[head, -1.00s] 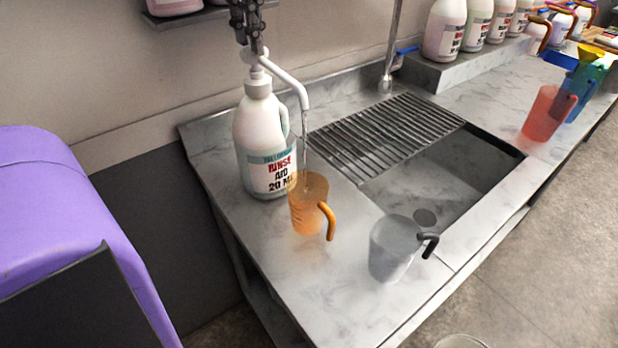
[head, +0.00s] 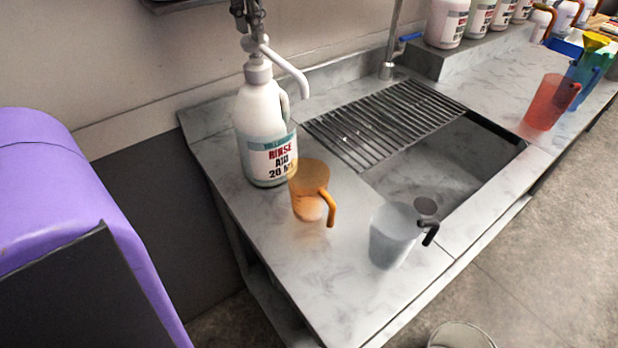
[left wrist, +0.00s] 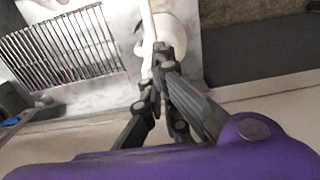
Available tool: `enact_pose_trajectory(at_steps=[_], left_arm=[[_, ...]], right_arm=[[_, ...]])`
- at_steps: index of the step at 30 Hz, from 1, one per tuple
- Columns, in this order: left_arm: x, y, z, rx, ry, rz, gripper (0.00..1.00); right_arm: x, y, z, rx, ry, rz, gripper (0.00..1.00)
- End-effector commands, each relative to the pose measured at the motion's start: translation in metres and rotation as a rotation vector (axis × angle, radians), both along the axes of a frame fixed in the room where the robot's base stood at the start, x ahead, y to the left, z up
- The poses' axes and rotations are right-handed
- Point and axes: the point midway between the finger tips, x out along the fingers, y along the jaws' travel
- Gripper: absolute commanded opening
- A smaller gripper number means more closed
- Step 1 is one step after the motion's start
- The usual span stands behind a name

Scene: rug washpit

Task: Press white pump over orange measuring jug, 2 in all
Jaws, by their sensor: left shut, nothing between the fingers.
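The white pump (head: 282,66) tops a white bottle (head: 262,130) labelled "Rinse Aid 20 ml" on the counter. Its spout reaches out above the orange measuring jug (head: 310,180), which stands upright beside the bottle. A small amount of something pale shows low in the jug. No stream leaves the spout. My left gripper (head: 247,22) is shut and empty, pointing down just above the pump head; whether it touches the head I cannot tell. The left wrist view shows the shut fingers (left wrist: 160,62) over the white pump. My right gripper is not in view.
A clear grey jug (head: 393,235) with a dark handle stands at the front, near the sink (head: 440,165) and its drain rack (head: 385,122). A red jug (head: 545,105) and several bottles stand farther right. The counter's front left is clear.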

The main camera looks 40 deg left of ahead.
Motion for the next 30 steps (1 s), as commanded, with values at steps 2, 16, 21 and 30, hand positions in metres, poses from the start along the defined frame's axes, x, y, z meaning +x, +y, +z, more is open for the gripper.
enact_pose_trajectory(at_steps=[2, 16, 21, 30], left_arm=[[0.0, 0.0, 0.005, 0.002, 0.002, 0.001, 0.0], [0.0, 0.0, 0.032, 0.001, 0.0, 0.0, 0.0], [0.0, 0.0, 0.032, 0.0, 0.0, 0.0, 0.0], [0.0, 0.0, 0.032, 0.0, -0.001, 0.0, 0.0]], right_arm=[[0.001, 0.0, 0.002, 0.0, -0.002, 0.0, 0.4], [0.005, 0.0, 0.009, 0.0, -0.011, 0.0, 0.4], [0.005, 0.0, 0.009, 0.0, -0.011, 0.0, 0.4], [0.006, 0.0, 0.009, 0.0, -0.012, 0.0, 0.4]])
